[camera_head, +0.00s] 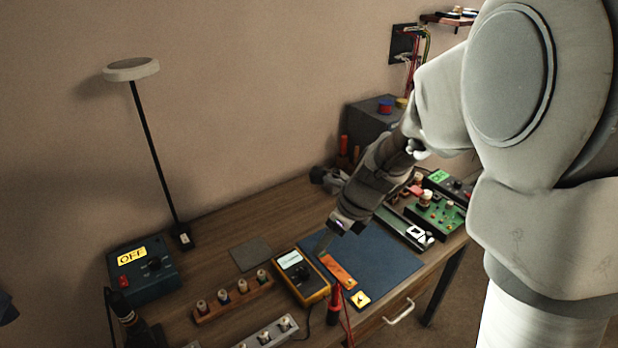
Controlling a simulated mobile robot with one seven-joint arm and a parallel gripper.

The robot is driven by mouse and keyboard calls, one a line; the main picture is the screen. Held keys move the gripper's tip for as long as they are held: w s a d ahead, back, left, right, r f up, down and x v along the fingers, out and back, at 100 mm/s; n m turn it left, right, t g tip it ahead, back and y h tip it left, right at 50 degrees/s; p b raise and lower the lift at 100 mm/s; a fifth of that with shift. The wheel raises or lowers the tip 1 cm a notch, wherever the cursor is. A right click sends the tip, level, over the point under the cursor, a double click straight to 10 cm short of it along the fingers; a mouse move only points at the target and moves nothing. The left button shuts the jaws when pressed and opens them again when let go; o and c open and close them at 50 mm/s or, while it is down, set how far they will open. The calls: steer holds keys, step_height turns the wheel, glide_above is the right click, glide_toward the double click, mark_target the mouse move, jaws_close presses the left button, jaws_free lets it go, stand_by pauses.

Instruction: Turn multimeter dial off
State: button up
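The multimeter (320,294) is a yellow-cased box with a dark face and a pale screen (290,259). It lies face up at the left edge of the blue mat, near the table's front. Its dial is a small dark shape (302,273) below the screen, and I cannot read its setting. My gripper (323,246) points down and left, above and just behind the right side of the multimeter. It looks apart from the dial. Its fingers are small and dark here, so their opening cannot be made out.
A red probe (334,305) stands near the multimeter. A wooden rack (232,299) sits left of it. A teal box marked OFF (144,281) stands far left. Green circuit boards (436,214) lie right.

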mark_target(304, 270)
steer(key=shift+m, duration=0.6)
steer(key=b+x, duration=0.1)
steer(key=x, duration=0.5)
steer(key=b+x, duration=0.2)
steer(key=x, duration=0.4)
steer(key=b+x, duration=0.2)
steer(key=x, duration=0.4)
steer(key=shift+w+d+f, duration=0.2)
steer(key=shift+w+f, duration=0.05)
steer(key=shift+w, duration=0.1)
jaws_close()
